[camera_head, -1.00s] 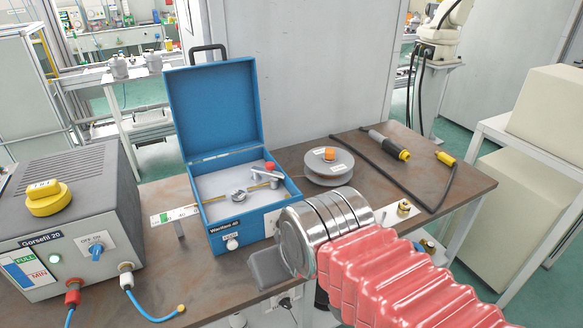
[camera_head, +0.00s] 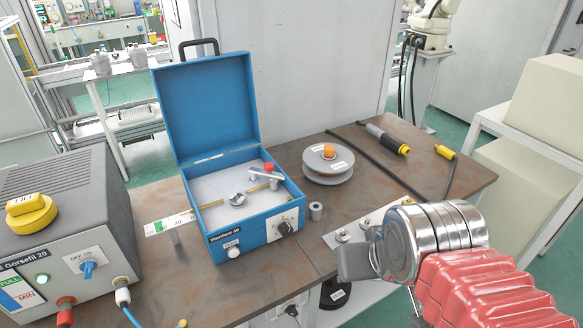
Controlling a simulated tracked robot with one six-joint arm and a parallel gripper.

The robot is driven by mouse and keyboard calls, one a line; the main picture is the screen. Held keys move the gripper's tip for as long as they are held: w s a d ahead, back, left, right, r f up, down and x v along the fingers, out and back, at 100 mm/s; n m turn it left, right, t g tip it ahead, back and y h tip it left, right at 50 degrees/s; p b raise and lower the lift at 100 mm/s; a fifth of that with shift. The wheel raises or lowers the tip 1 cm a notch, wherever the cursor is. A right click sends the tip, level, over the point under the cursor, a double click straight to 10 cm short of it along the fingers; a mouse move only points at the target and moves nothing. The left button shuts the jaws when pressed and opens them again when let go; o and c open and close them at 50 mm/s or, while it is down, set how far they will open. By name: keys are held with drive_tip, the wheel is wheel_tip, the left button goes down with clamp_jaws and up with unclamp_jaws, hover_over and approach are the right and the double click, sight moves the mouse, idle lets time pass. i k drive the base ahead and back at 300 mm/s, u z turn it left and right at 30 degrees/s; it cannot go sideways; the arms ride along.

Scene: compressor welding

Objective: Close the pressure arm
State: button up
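The pressure arm (camera_head: 262,174) is a small grey lever with a red knob (camera_head: 268,167). It sits inside the open blue wire feeder box (camera_head: 263,229), at the right of its white floor. Whether the arm touches the wire is too small to tell. My gripper (camera_head: 350,251) is in front and to the right of the box, apart from it, with its grey fingers pointing left. The finger gap is hidden from this side, and I see nothing held.
The box's blue lid (camera_head: 207,103) stands upright at the back. A grey wire spool (camera_head: 327,165) with an orange hub is right of the box. A small metal cylinder (camera_head: 316,211) stands near its front right corner. A grey power unit (camera_head: 62,215) stands at the left.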

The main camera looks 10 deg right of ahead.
sight(268, 166)
drive_tip(key=z, duration=0.95)
drive_tip(key=k, duration=0.8)
drive_tip(key=u, duration=1)
drive_tip(key=i, duration=1)
drive_tip(key=u, duration=0.05)
